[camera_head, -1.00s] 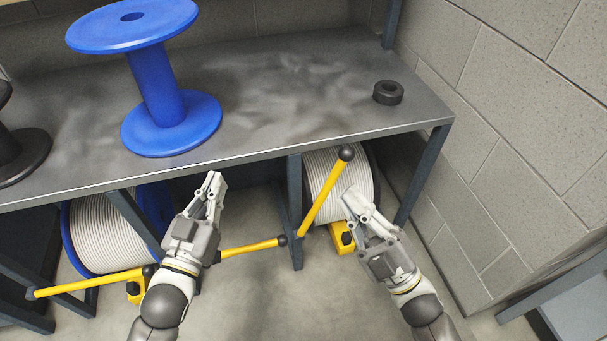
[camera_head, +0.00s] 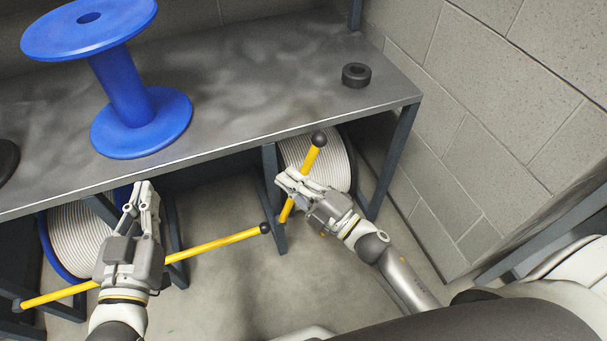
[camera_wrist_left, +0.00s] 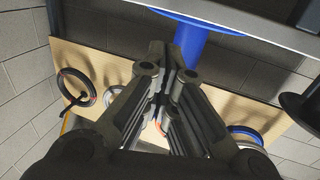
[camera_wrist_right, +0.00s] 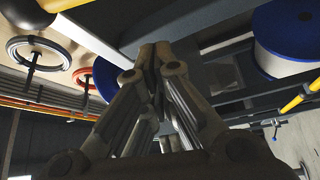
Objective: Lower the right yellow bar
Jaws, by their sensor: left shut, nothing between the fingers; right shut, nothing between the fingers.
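The right yellow bar (camera_head: 313,160) stands steeply tilted in front of the right cable drum (camera_head: 338,160), its black knob at the top. My right gripper (camera_head: 281,181) is shut and empty. In the head view it overlaps the bar's lower-middle part and hides some of it; I cannot tell whether they touch. The bar's foot is partly hidden. My left gripper (camera_head: 145,186) is shut and empty, in front of the bench edge at the left. Yellow bar lengths, nearly level, show on both sides of my left arm, one (camera_head: 215,245) ending in a black knob.
A grey bench (camera_head: 235,95) spans above the drums, with dark legs beside them. On it stand a blue spool (camera_head: 125,90) and a black ring (camera_head: 356,75). A block wall (camera_head: 490,130) closes the right side. Another drum (camera_head: 80,235) sits under the bench at left.

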